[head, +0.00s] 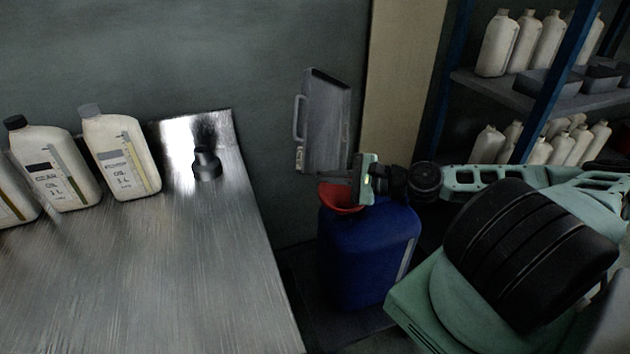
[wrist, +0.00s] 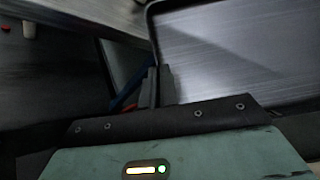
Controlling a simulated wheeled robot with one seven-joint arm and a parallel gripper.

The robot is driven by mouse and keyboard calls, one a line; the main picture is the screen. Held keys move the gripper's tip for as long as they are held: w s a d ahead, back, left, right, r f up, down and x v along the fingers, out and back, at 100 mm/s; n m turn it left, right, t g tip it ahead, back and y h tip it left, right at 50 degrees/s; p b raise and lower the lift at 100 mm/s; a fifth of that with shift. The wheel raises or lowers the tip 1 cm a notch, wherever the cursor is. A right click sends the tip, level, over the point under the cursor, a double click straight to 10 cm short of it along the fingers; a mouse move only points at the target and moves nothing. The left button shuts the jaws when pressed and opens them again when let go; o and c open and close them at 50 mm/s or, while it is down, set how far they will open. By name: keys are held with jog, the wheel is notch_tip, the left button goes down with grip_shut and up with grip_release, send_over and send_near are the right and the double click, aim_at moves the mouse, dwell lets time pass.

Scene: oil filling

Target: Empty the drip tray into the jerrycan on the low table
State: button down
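The grey drip tray (head: 327,122) is tipped up steeply, almost on edge, with one handle on its left side. Its lower end is just above the red funnel (head: 342,198) in the top of the blue jerrycan (head: 362,258). My gripper (head: 345,176) is at the tray's lower end, its fingers close together on the tray. In the wrist view the tray's inner face (wrist: 235,50) fills the upper right, with the fingertips (wrist: 160,85) at its edge. I cannot see any oil flowing, and the exact grip point is partly hidden.
A metal workbench (head: 150,270) stands at left with white oil bottles (head: 120,155) and a small black object (head: 206,163). A shelf rack (head: 500,85) with more bottles is at the right. The wall is close behind the tray.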

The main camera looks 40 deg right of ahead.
aim_at(319, 167)
jog(key=g+p, duration=0.1)
jog(key=p, duration=0.3)
jog(key=w+g+h+p, duration=0.1)
jog(key=p, duration=0.3)
jog(key=m+g+h+p, duration=0.1)
jog(key=g+p, duration=0.1)
jog(key=p, duration=0.2)
jog(key=shift+w+a+r, duration=0.2)
jog(key=shift+a, duration=0.05)
jog(key=g+p, duration=0.1)
jog(key=g+h+p, duration=0.1)
jog(key=shift+w+f+m+p, duration=0.3)
jog(key=shift+w+f, duration=0.05)
jog(key=shift+w+a+f+g+h+p, duration=0.15)
jog(key=shift+f+g+h+p, duration=0.2)
jog(key=shift+g, duration=0.25)
jog(key=shift+w+g+p, duration=0.1)
jog(key=shift+g+p, duration=0.4)
jog(key=shift+w+f+m+g+h+p, duration=0.2)
jog(key=shift+f+m+g+h+p, duration=0.3)
jog(key=shift+g+p, duration=0.5)
jog(key=shift+g+h+p, duration=0.25)
jog(key=shift+g+p, duration=0.05)
jog(key=shift+g, duration=0.5)
notch_tip(319, 167, up, 3)
jog(key=shift+f+p, duration=0.1)
jog(key=shift+p, duration=1.05)
jog(key=shift+r+p, duration=0.3)
jog(key=shift+r, duration=0.15)
jog(key=shift+a, duration=0.1)
